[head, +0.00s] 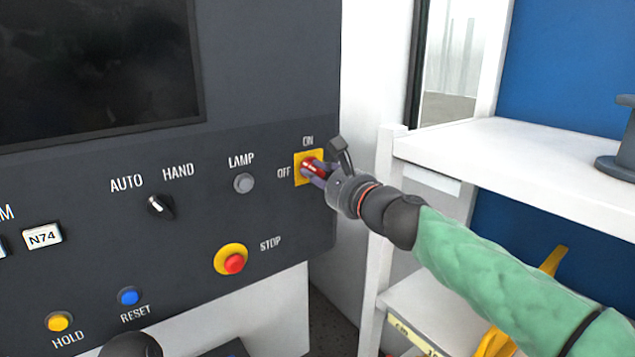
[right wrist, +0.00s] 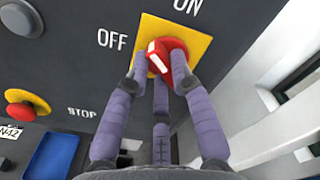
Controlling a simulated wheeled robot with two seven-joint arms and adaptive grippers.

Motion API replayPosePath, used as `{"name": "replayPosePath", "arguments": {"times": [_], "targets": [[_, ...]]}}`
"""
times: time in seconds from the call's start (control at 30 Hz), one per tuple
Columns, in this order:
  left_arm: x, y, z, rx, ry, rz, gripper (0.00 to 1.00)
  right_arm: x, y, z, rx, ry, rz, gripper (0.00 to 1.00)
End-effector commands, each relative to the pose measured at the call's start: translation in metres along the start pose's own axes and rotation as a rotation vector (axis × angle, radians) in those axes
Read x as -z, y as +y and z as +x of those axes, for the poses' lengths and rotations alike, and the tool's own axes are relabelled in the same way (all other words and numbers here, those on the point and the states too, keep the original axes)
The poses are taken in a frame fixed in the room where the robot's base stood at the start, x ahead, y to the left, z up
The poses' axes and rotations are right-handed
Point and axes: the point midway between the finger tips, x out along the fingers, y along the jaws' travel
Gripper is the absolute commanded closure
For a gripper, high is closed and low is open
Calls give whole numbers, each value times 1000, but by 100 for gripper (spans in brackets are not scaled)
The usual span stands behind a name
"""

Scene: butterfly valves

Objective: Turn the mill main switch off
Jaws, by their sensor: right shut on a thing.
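The mill main switch (head: 309,167) is a red knob on a yellow square plate, at the right end of the dark control panel (head: 210,200). ON is printed above it and OFF to its left. My right gripper (head: 319,173) reaches it from the right and is shut on the knob. In the right wrist view the knob (right wrist: 168,52) sits between the purple fingers (right wrist: 160,80), and its white mark shows on the side nearer OFF, running up and slightly left. The fingers hide part of the knob.
A red STOP button (head: 234,263) on a yellow ring, a grey LAMP button (head: 244,183) and an AUTO/HAND selector (head: 160,206) are on the same panel. A white shelf (head: 520,160) stands to the right, close to my right arm, with a grey part (head: 622,150) on it.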

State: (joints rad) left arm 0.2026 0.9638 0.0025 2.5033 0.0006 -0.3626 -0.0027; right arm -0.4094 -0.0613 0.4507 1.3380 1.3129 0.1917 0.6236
Motion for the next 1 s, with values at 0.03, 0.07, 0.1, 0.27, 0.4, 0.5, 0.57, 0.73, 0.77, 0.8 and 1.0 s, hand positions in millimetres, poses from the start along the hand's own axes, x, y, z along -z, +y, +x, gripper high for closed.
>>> {"name": "replayPosePath", "arguments": {"times": [0.03, 0.07, 0.1, 0.27, 0.4, 0.5, 0.57, 0.73, 0.77, 0.8, 1.0], "targets": [[0, -2, 5, 0, 0, 0, 100, 2, 2, 0, 0, 0, -45, 100], [0, -2, 7, 0, 0, 0, 100, 2, 2, 0, 0, 0, -72, 100], [0, -3, 9, 0, 0, 0, 100, 2, 3, 0, 1, 0, -110, 100], [1, -6, 17, 0, 0, 0, 100, 3, 4, 0, 0, -1, -262, 100], [1, -9, 24, 0, 0, 0, 100, 3, 4, 0, 0, -1, -384, 100], [1, -10, 28, 0, 0, 0, 100, 4, 4, 0, -1, -1, -464, 100], [1, -11, 30, 0, 0, 0, 100, 4, 4, 0, -1, 0, -505, 100], [1, -13, 35, 0, 0, 0, 100, 5, 4, 0, -2, 0, -602, 100], [1, -13, 36, 0, 0, 0, 100, 5, 4, 0, -1, 0, -616, 100], [2, -13, 37, 0, 0, 0, 100, 5, 4, 0, -1, 0, -632, 100], [2, -14, 39, 0, 0, 0, 100, 5, 4, 0, -2, 0, -685, 100]]}}
